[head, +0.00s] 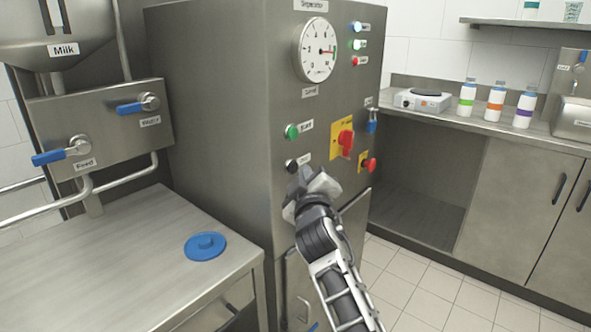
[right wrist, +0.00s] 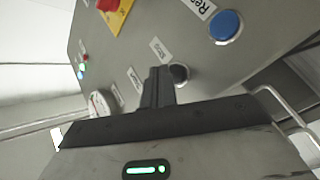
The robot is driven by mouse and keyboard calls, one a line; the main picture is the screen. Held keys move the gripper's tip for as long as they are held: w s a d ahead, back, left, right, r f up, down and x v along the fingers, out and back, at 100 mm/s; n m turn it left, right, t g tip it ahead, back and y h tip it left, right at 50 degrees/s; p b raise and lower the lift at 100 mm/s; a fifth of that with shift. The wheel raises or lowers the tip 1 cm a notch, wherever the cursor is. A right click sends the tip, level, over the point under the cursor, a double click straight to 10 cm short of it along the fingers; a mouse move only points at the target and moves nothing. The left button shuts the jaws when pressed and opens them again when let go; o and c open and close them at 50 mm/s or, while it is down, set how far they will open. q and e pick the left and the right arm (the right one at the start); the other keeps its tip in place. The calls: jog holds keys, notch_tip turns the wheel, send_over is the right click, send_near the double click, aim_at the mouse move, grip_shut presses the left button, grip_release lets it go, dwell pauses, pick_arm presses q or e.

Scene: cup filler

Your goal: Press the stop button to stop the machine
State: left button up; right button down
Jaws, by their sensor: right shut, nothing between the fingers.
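The steel machine (head: 225,110) carries a black button (head: 291,165) with a small white label, below a green button (head: 291,131). I take the black one as the stop button, though its label is hard to read. My right gripper (head: 303,182) is shut and empty, just below and right of the black button. In the right wrist view the closed fingertips (right wrist: 158,72) are right beside the black button (right wrist: 180,73) and overlap its edge. I cannot tell whether they touch it. My left gripper is not in view.
A red rotary switch (head: 346,140) and a red mushroom button (head: 370,165), both on yellow plates, are right of my gripper. A blue button (right wrist: 226,27) shows in the right wrist view. A gauge (head: 317,50) sits above. A steel table (head: 110,255) with a blue lid (head: 205,246) stands left.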

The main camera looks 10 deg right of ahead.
jog(key=shift+w+a, duration=0.1)
jog(key=shift+w+a, duration=0.15)
jog(key=shift+w, duration=0.1)
jog(key=shift+b, duration=0.3)
jog(key=shift+w+a, duration=0.15)
jog(key=shift+w, duration=0.05)
jog(key=shift+s, duration=0.1)
dwell(0.4)
jog(key=shift+s+d+p, duration=0.4)
jog(key=shift+s, duration=0.05)
